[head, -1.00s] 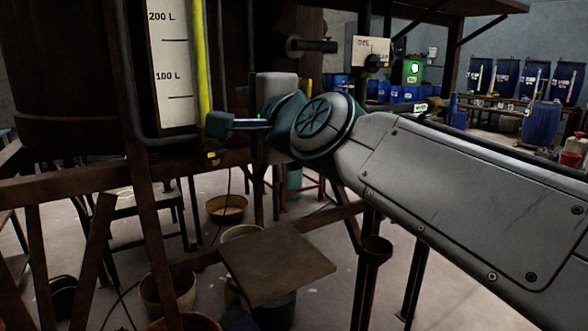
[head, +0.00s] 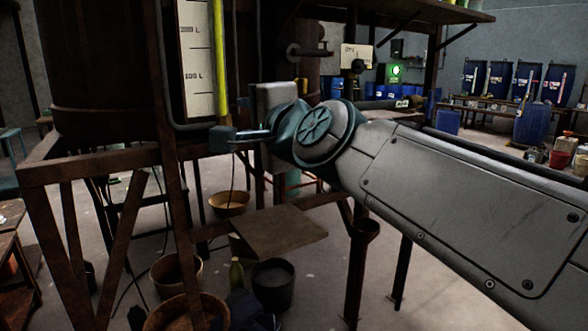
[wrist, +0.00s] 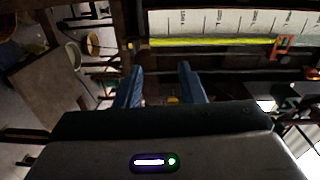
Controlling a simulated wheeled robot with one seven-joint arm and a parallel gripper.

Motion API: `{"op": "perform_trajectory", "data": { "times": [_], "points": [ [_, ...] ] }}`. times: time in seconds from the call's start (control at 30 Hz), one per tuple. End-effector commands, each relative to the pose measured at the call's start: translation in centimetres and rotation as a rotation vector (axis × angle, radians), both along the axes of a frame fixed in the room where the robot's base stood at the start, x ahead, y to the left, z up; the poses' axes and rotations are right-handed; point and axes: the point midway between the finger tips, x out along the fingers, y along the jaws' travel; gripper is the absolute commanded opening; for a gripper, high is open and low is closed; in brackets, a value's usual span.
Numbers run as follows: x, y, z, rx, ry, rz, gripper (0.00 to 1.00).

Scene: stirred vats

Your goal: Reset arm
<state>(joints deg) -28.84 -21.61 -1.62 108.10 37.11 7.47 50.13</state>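My arm reaches in from the right in the head view, and my gripper (head: 232,134) is at its far end, in front of the vat's stand. In the wrist view my gripper (wrist: 158,84) shows two blue fingers standing apart with a gap between them and nothing held. The vat (head: 95,60) is dark and round, on a rusty frame. Its level gauge (head: 197,60), a white scale with litre marks and a yellow-green tube, is just above the gripper. The gauge (wrist: 235,24) also lies beyond the fingers in the wrist view.
The rusty frame (head: 90,168) stands close to the gripper. A flat board (head: 270,232) sits low under the arm. Several buckets stand on the floor, among them a black one (head: 273,287). Blue drums (head: 515,80) line the back right.

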Motion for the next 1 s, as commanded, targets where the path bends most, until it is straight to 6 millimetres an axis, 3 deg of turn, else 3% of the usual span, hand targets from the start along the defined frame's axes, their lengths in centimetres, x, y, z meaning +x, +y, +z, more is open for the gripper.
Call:
{"op": "perform_trajectory", "data": {
  "times": [0.37, 0.57, 0.67, 0.8, 1.0],
  "points": [
    [0.1, -3.6, -4.8, -0.387, 0.072, 0.016, 0.35],
    [-1.4, -7.6, -9.2, -0.698, 0.169, 0.071, 0.35],
    [-3.5, -11.0, -12.2, -0.911, 0.26, 0.143, 0.35],
    [-8.0, -15.9, -16.3, -1.179, 0.412, 0.297, 0.35],
    [-13.8, -20.4, -19.4, -1.38, 0.568, 0.5, 0.35]
  ]
}}
